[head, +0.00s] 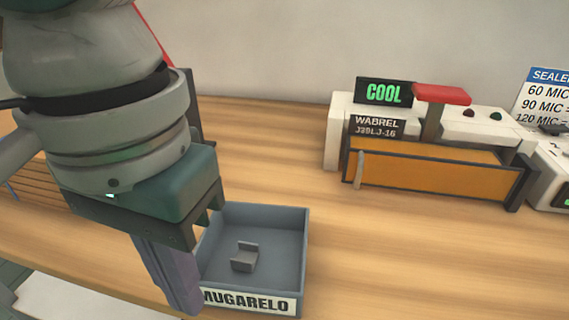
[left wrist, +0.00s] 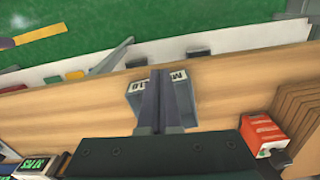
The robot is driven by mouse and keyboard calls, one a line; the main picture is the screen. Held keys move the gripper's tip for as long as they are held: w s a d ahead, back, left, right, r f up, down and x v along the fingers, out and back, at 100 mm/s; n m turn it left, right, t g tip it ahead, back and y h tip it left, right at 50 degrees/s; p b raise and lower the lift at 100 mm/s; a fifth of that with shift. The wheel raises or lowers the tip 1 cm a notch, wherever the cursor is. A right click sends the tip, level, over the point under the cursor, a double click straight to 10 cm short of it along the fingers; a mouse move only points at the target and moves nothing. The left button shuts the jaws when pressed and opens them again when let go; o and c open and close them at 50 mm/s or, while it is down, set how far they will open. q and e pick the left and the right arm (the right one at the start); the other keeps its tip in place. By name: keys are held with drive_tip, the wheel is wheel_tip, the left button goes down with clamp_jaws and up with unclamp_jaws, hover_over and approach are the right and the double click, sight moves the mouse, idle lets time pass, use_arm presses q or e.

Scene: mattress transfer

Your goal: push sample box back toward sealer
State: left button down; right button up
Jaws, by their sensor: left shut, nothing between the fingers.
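The sample box (head: 304,250) is an open grey tray labelled "MUGARELO" on the wooden bench, with a small grey bracket-like part (head: 244,258) inside. In the left wrist view the box (left wrist: 203,88) shows on both sides of my fingers. My left gripper (head: 187,305) is shut and empty, pointing down at the box's front left corner and covering part of its left side. I cannot tell whether the fingers touch it. The likely sealer (head: 345,120), a white machine with a red handle, a "COOL" display and an orange front, stands at the back right. My right gripper is out of view.
The bench (head: 400,250) is clear between the box and the machine. A white device (head: 550,175) and a "SEALER" sign (head: 545,95) stand at the far right. A red and white box (left wrist: 265,130) stands beside brown slats (left wrist: 297,115) in the left wrist view.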

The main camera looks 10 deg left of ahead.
sight(222, 302)
use_arm(q)
drive_tip(key=w+f+b, duration=0.1)
drive_tip(key=f, duration=0.2)
drive_tip(key=w+f+b, duration=0.1)
drive_tip(key=f, duration=0.2)
drive_tip(key=w+f+b, duration=0.1)
drive_tip(key=f, duration=0.2)
drive_tip(key=shift+w+d+f+b, duration=0.15)
drive_tip(key=shift+w+f+b, duration=0.1)
drive_tip(key=shift+f+b, duration=0.1)
drive_tip(key=shift+w, duration=0.25)
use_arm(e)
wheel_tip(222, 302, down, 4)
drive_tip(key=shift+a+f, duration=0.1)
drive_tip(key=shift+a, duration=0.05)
use_arm(q)
drive_tip(key=shift+r, duration=0.1)
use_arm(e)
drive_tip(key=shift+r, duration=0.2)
